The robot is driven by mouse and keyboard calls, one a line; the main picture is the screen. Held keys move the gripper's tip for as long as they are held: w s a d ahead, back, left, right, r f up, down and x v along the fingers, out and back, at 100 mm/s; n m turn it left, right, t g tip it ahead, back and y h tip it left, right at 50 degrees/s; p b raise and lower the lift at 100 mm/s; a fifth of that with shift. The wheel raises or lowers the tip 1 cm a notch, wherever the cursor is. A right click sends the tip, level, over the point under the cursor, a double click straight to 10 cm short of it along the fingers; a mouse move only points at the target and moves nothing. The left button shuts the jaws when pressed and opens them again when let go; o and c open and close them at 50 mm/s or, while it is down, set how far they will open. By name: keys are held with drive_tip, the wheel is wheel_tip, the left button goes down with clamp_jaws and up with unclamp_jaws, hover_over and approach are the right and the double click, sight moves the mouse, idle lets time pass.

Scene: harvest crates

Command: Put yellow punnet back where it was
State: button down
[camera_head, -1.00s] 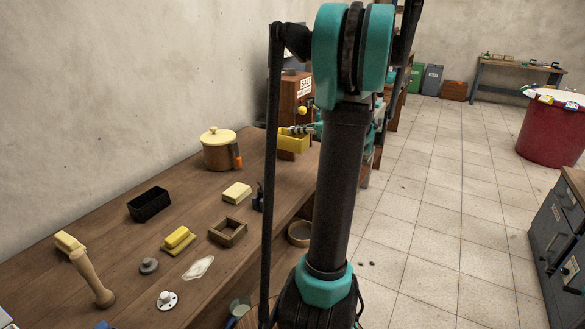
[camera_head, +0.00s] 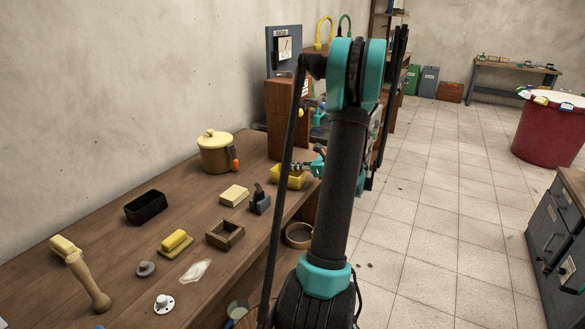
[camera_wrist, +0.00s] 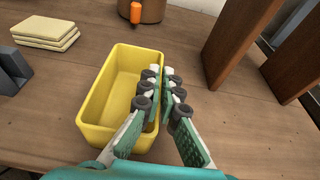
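The yellow punnet (camera_head: 284,181) is an empty, open-topped box near the right end of the wooden bench (camera_head: 120,245). It is upright and at or just above the bench top; I cannot tell whether it touches. In the wrist view the punnet (camera_wrist: 100,95) fills the middle left. My gripper (camera_wrist: 161,75) has its fingers on either side of the punnet's right wall, one inside and one outside, close together on it. In the head view my gripper (camera_head: 302,167) is at the punnet's far right side, partly hidden by my arm.
A lidded pot (camera_head: 215,157) with an orange tag stands behind left. A pale yellow block (camera_head: 234,195) and a dark grey tool (camera_head: 260,201) are left of the punnet. A wooden cabinet (camera_head: 283,112) stands behind. The bench's front edge is close by.

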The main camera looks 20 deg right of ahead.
drive_tip(key=c, duration=1.7)
unclamp_jaws()
drive_tip(key=shift+f, duration=0.1)
drive_tip(key=v, duration=1.2)
